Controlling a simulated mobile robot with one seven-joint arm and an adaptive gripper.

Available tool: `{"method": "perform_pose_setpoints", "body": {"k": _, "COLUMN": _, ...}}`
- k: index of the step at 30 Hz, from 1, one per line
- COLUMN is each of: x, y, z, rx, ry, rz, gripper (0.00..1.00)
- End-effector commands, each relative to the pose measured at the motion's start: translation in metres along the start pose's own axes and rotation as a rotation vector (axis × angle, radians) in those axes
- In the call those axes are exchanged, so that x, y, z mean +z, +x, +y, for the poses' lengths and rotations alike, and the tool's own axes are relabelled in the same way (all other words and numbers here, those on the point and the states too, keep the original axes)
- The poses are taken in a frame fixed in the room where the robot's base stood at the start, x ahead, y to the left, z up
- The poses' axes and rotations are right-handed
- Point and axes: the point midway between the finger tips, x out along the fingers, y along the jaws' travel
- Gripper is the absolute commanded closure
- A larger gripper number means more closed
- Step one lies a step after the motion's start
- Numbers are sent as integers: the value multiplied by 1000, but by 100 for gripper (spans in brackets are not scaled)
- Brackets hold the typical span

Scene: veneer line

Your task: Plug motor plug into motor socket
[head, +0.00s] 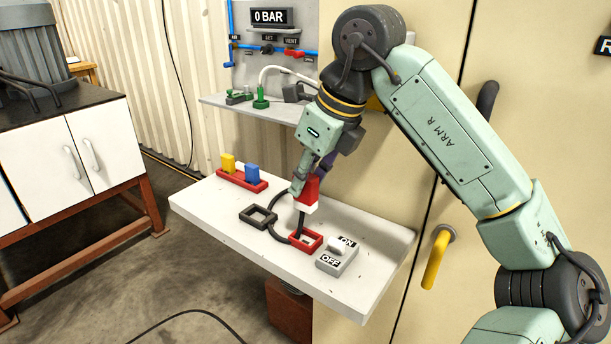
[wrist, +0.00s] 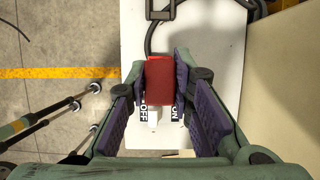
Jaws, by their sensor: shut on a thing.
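My gripper (head: 313,176) is shut on a red plug with a white lower end (head: 309,193), held above the white shelf. The plug (wrist: 160,80) shows as a red block between the finger pads in the wrist view. A dark cable loops from the plug toward the shelf. A red square frame (head: 305,240) lies on the shelf below and near the plug, and a black square frame (head: 259,216) lies to its left. Neither is labelled, so I cannot tell for sure which is the motor socket. The plug is apart from both frames.
A grey ON/OFF switch box (head: 338,257) stands at the shelf's (head: 375,265) front right. A red rack (head: 242,180) with yellow and blue blocks is at the back left. An upper ledge (head: 215,100) holds green fittings. A cream cabinet wall closes the right side.

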Motion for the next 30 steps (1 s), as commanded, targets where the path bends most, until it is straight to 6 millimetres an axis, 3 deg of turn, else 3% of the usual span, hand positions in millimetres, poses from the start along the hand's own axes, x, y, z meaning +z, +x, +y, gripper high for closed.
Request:
{"method": "perform_pose_setpoints", "body": {"k": 15, "x": -18, "y": 45, "z": 0, "rx": 0, "ry": 0, "rz": 0, "gripper": 100}}
{"method": "perform_pose_setpoints", "body": {"k": 30, "x": -19, "y": 47, "z": 0, "rx": 0, "ry": 0, "rz": -1, "gripper": 100}}
